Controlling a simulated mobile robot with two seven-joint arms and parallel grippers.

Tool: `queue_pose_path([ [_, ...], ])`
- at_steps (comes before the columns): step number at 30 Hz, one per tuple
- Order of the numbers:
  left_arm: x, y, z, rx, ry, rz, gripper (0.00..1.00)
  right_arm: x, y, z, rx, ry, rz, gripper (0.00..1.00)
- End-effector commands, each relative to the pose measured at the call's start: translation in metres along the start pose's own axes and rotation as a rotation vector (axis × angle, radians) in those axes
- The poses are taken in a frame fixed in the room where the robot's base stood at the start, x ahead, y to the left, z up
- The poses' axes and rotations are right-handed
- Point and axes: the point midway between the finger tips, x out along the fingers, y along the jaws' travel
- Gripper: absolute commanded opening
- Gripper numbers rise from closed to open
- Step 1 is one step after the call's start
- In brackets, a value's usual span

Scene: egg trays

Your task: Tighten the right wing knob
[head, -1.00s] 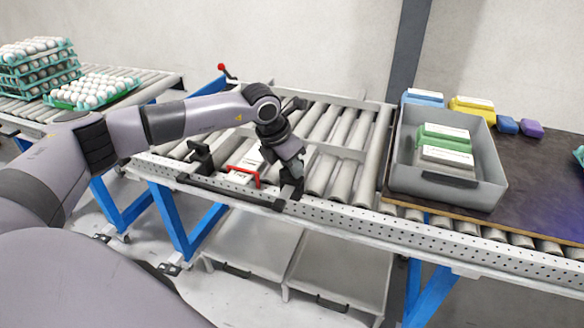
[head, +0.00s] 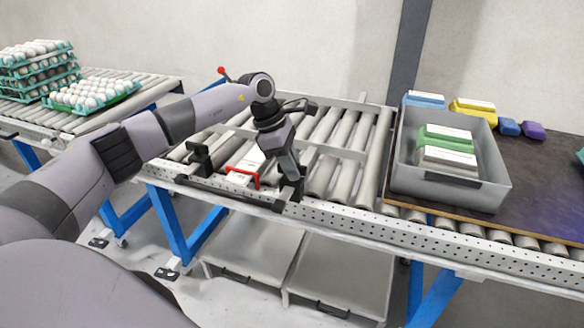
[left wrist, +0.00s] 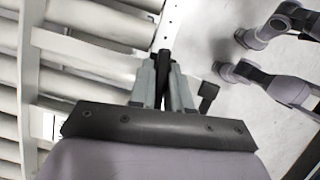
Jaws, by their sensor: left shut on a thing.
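My left gripper (head: 290,186) reaches down to the dark bracket at the right end of the black guide rail (head: 235,195), on the near edge of the roller conveyor. In the left wrist view my left gripper (left wrist: 164,82) has its two grey fingers close together on a narrow dark piece, the right wing knob (left wrist: 162,62). The fingers hide most of the knob, so its exact angle cannot be told. Another dark bracket (head: 198,156) stands at the rail's left end. My right gripper is not in view.
A red frame (head: 244,176) with a white card sits between the brackets. A grey bin (head: 402,185) with green and white packs stands to the right. Egg trays (head: 92,96) stand on the far-left conveyor. The rollers behind my gripper are clear.

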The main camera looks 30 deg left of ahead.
Motion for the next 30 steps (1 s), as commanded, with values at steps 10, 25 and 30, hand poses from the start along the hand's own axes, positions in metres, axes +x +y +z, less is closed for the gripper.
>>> queue_pose_path([
  [10, -0.0003, 0.0004, -0.0001, 0.132, 0.002, -0.053, 0.00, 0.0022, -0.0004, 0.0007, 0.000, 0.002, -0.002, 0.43],
  [25, -0.0008, 0.0005, -0.0002, 0.158, 0.003, -0.062, 0.00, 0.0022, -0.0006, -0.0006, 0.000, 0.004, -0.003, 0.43],
  [30, -0.0008, 0.0005, -0.0002, 0.157, 0.002, -0.062, 0.42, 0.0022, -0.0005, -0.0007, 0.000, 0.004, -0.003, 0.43],
])
